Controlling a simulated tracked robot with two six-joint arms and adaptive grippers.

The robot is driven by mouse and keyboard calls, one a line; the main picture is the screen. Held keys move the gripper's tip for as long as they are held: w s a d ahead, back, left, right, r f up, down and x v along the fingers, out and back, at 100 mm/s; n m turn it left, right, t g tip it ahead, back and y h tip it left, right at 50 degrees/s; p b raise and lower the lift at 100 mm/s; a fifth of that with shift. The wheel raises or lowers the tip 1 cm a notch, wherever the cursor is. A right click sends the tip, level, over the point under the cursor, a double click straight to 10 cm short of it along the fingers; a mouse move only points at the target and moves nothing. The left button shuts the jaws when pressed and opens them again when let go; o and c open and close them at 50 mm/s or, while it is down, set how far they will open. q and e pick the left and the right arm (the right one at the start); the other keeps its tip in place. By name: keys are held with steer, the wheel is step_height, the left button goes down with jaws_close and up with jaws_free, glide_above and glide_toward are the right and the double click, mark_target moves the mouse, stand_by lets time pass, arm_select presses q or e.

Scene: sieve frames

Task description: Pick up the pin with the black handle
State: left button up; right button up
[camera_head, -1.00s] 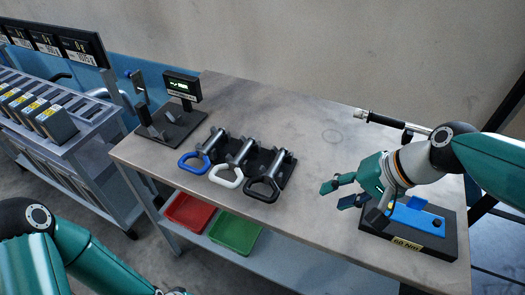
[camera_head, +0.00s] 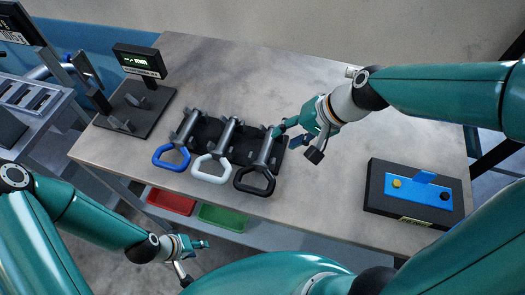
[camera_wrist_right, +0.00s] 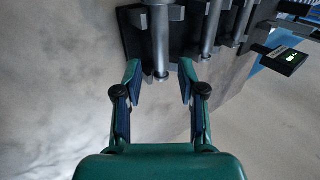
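The pin with the black handle (camera_head: 266,152) lies in the dark rack (camera_head: 208,130) in the head view, rightmost of three pins. Its black ring handle hangs toward the table's front edge. My right gripper (camera_head: 288,136) is open just right of this pin's far end. In the right wrist view, my right gripper (camera_wrist_right: 160,82) shows two fingers spread apart, with the end of the nearest grey shaft (camera_wrist_right: 160,45) between and just beyond the fingertips. No handle shows there. My left gripper (camera_head: 195,257) is low in front of the table, away from the pins; its finger opening is unclear.
The white-handled pin (camera_head: 212,168) and blue-handled pin (camera_head: 171,157) lie to the left. A display stand (camera_head: 138,62) is at the back left. A black box with a blue top (camera_head: 415,190) sits at the right. Red (camera_head: 171,202) and green (camera_head: 222,217) trays are below.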

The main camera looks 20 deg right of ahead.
mark_target(269, 148)
steer(key=x, duration=0.2)
steer(key=shift+w+a+f, duration=0.1)
steer(key=shift+a+f, duration=0.1)
steer(key=shift+f, duration=0.1)
steer(key=shift+s+x, duration=0.2)
steer(key=shift+x, duration=2.65)
steer(key=shift+a, duration=0.1)
jaws_close()
